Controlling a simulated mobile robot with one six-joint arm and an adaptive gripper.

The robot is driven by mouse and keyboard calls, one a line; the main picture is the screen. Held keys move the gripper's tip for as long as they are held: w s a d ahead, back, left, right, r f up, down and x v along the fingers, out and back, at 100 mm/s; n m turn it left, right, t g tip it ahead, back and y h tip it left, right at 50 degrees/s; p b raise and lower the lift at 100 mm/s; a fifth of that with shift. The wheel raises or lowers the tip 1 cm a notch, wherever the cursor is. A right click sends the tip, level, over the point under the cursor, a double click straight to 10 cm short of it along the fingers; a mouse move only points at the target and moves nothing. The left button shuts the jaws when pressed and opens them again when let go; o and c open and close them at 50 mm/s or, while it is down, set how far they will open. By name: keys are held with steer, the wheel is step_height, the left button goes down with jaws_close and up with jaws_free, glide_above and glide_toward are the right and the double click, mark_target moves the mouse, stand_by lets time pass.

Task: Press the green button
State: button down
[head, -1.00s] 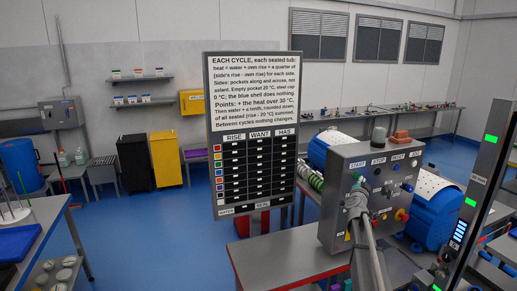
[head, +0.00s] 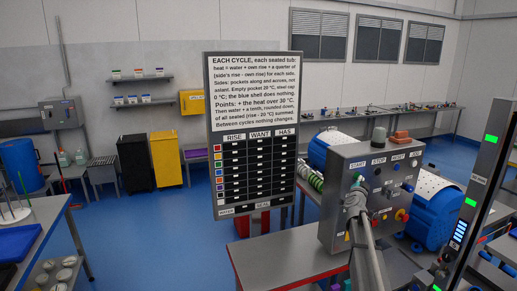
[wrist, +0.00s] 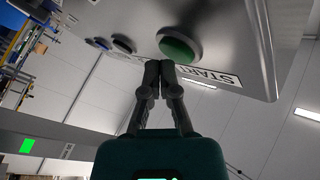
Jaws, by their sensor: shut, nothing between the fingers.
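The green button (wrist: 180,48) is a round, domed cap on the face of a grey metal control box (head: 340,222). In the wrist view the START label (wrist: 213,76) lies beside it. My gripper (wrist: 161,66) is shut and empty, with its two dark fingertips together. The fingertips appear right by the button's edge in the wrist view; I cannot tell whether they touch it. In the head view my arm reaches up in front of the box to its upper left, below START, and hides part of that area.
Other buttons (wrist: 122,44) sit in a row beside the green one. A red knob (head: 402,215) is lower right on the box. A sign board (head: 254,91) stands left of it. A dark post with green lights (head: 485,150) stands to the right. A blue drum (head: 428,222) is behind.

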steer(key=shift+w+a, duration=0.2)
steer(key=shift+w, duration=0.25)
stand_by(1.1)
steer(key=shift+s, duration=0.2)
steer(key=shift+s+d, duration=0.15)
steer(key=shift+s, duration=0.25)
stand_by(0.4)
steer(key=s, duration=0.1)
steer(key=s+d, duration=0.1)
steer(key=s, duration=0.1)
steer(key=s+d, duration=0.1)
steer(key=s, duration=0.1)
steer(key=shift+s, duration=0.2)
stand_by(0.4)
stand_by(0.5)
